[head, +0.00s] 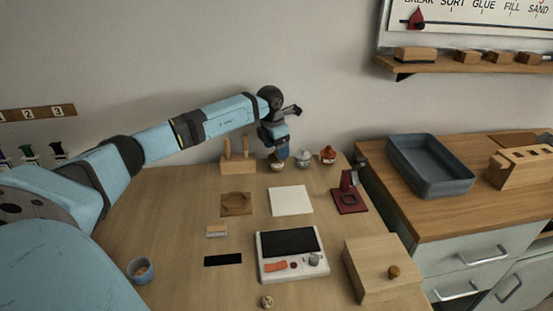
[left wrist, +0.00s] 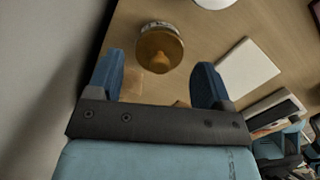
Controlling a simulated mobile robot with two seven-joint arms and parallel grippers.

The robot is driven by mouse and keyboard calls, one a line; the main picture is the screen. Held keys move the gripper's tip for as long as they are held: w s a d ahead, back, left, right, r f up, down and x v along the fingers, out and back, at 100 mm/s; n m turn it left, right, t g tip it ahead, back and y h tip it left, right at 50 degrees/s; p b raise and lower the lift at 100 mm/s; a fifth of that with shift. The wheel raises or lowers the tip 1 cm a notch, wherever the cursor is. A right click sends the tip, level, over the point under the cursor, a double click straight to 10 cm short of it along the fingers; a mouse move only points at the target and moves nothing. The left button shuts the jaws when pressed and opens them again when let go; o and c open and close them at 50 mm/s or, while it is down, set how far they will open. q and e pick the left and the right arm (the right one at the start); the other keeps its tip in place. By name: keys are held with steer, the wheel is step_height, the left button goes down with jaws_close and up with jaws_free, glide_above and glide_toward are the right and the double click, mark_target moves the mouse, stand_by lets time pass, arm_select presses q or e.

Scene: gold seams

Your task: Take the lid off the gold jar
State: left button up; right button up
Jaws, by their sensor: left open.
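The gold jar (head: 277,166) stands at the back of the wooden table, partly hidden by my left gripper above it. In the left wrist view its round gold lid (left wrist: 158,45) with a knob shows from above; the lid is on the jar. My left gripper (head: 282,151) is open and points down over the jar. In the left wrist view the jar lies beyond and between the two blue fingers (left wrist: 158,72), with a gap on both sides and nothing held. My right gripper is not in view.
A white jar (head: 303,158) and a red jar (head: 327,155) stand close to the right. A wooden tool block (head: 238,163) stands to the left. A white sheet (head: 291,201) lies in front, and a dark red stand (head: 349,195) is front right. The wall is close behind.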

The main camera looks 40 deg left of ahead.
arm_select(q)
steer(key=shift+w+f, duration=0.15)
steer(key=shift+f, duration=0.7)
steer(key=c, duration=0.8)
steer(key=shift+r, duration=0.1)
steer(key=shift+c, duration=0.2)
